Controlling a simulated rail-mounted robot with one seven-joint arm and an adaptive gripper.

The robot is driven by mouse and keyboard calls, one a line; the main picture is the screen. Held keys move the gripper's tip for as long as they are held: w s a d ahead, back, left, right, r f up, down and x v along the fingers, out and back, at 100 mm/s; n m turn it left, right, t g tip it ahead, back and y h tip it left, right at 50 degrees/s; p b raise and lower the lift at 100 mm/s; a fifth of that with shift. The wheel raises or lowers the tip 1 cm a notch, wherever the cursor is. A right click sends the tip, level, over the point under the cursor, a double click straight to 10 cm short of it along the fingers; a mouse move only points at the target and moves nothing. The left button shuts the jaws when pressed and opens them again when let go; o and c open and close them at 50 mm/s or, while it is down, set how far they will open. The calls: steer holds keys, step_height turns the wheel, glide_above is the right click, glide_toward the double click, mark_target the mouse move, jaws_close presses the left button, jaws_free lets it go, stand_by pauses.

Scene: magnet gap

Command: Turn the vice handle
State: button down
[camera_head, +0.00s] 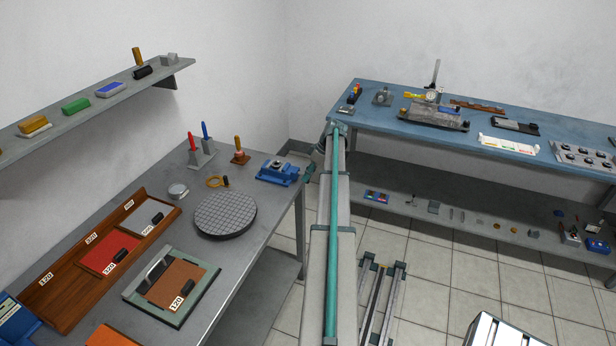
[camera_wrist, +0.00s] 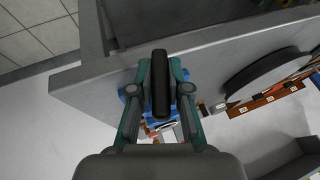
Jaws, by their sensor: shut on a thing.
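The blue vice (camera_head: 279,173) stands at the far right corner of the grey workbench (camera_head: 262,222). Its body is blue with a grey jaw part on top. In the wrist view, blue parts of the vice (camera_wrist: 127,98) show behind and beside my fingers. In the head view my gripper (camera_head: 309,175) is just right of the vice, at the bench edge, small and partly hidden by my arm.
Left of the vice are an orange ring (camera_head: 214,182), a round gridded plate (camera_head: 225,214) and stands with red (camera_head: 192,142) and blue (camera_head: 205,131) handles. A blue table (camera_head: 385,118) with tools stands behind on the right.

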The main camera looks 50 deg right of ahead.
steer(key=y, duration=0.2)
steer(key=shift+d+f+m+g+y, duration=0.1)
steer(key=shift+m+g+y, duration=0.2)
steer(key=shift+y, duration=0.5)
steer(key=y+p, duration=0.1)
steer(key=p, duration=0.2)
steer(key=shift+r, duration=0.35)
steer(key=shift+p, duration=0.55)
steer(key=shift+a+f+m+y+p, duration=0.2)
steer(key=shift+f+m+y+p, duration=0.1)
steer(key=shift+p, duration=0.15)
steer(key=c, duration=1.1)
jaws_free()
steer(key=b, duration=0.3)
steer(key=shift+f, duration=0.25)
